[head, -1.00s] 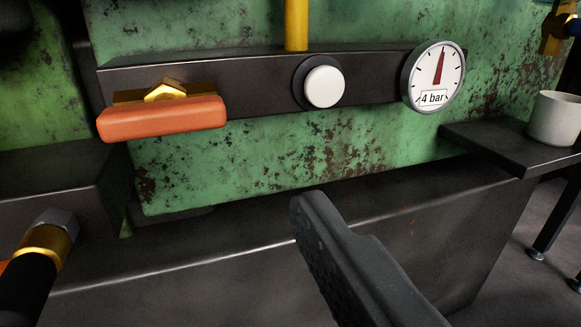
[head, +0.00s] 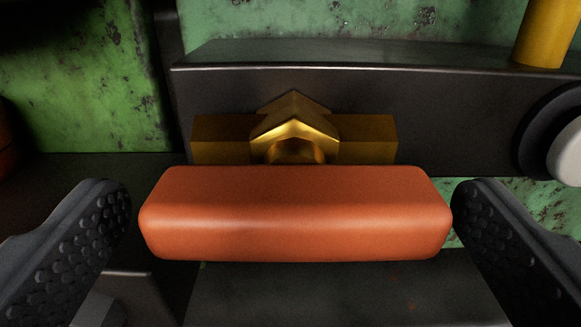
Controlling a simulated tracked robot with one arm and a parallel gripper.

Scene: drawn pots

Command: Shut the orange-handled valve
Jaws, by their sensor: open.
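The orange valve handle (head: 295,213) lies level across the middle of the head view. It sits in front of a brass valve body (head: 365,137) with a brass nut (head: 295,125), mounted on a dark metal bar. The handle lies in line with the brass body. My gripper (head: 292,212) is open, with one dark studded finger off each end of the handle. A small gap shows at the left end; at the right end the finger is very close, and I cannot tell whether it touches.
The dark bar (head: 430,110) runs along the green, rust-flecked wall (head: 390,25). A white button (head: 566,150) in a black ring is at the right edge, below a yellow pipe (head: 540,35). A dark ledge (head: 340,293) lies below the handle.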

